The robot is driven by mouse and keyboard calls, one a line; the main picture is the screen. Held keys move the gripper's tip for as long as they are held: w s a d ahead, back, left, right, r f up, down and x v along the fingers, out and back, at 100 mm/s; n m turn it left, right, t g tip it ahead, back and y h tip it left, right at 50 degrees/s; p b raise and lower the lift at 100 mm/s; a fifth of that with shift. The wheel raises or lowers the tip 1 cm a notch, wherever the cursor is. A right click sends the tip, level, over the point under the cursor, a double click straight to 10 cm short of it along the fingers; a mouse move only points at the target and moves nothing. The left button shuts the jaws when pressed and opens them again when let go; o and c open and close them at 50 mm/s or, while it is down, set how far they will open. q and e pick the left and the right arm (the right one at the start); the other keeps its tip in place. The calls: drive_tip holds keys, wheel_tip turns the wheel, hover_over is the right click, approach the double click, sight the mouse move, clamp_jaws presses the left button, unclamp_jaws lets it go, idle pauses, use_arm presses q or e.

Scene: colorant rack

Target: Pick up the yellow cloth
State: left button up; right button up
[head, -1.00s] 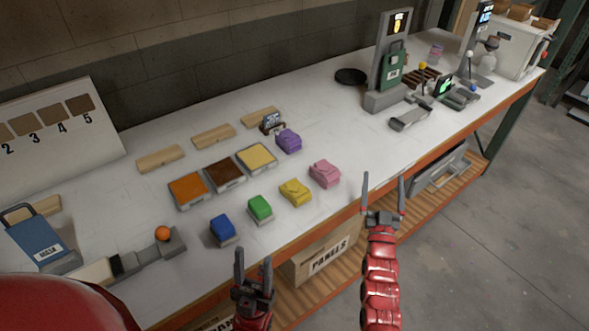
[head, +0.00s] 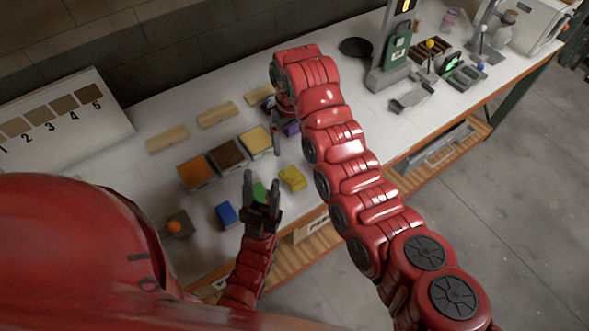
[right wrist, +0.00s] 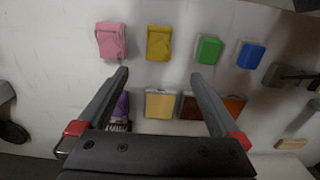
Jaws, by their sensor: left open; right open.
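The yellow cloth (head: 292,178) lies folded on the white bench near its front edge, right of the green cloth (head: 259,191). In the right wrist view the yellow cloth (right wrist: 158,42) lies beyond the fingertips, between the pink and green cloths. My right gripper (right wrist: 160,75) is open and empty, with its fingers spread over the bench. In the head view my right gripper (head: 277,140) points down near the purple cloth, partly hidden by its own arm. My left gripper (head: 262,182) is open at the bench's front edge, partly covering the green cloth.
The pink cloth (right wrist: 111,40), blue cloth (head: 226,213) and purple cloth (head: 291,128) lie nearby. Behind the front row stand orange (head: 196,172), brown (head: 227,154) and yellow (head: 256,139) trays. My right arm hides the pink cloth in the head view.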

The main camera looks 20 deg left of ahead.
drive_tip(key=b, duration=0.7)
approach(293, 176)
drive_tip(key=shift+s+a+f, duration=0.1)
drive_tip(key=shift+s+f, duration=0.05)
drive_tip(key=shift+s, duration=0.05)
wheel_tip(293, 176, down, 3)
drive_tip(key=shift+f+p, duration=0.2)
drive_tip(key=shift+p, duration=0.1)
drive_tip(key=shift+f, duration=0.65)
drive_tip(key=f, duration=0.3)
drive_tip(key=f+b, duration=0.1)
drive_tip(key=shift+w+f, duration=0.2)
drive_tip(key=shift+w, duration=0.05)
drive_tip(key=shift+r, duration=0.1)
drive_tip(key=shift+c, duration=1)
drive_tip(key=c, duration=1.1)
drive_tip(key=shift+r, duration=0.1)
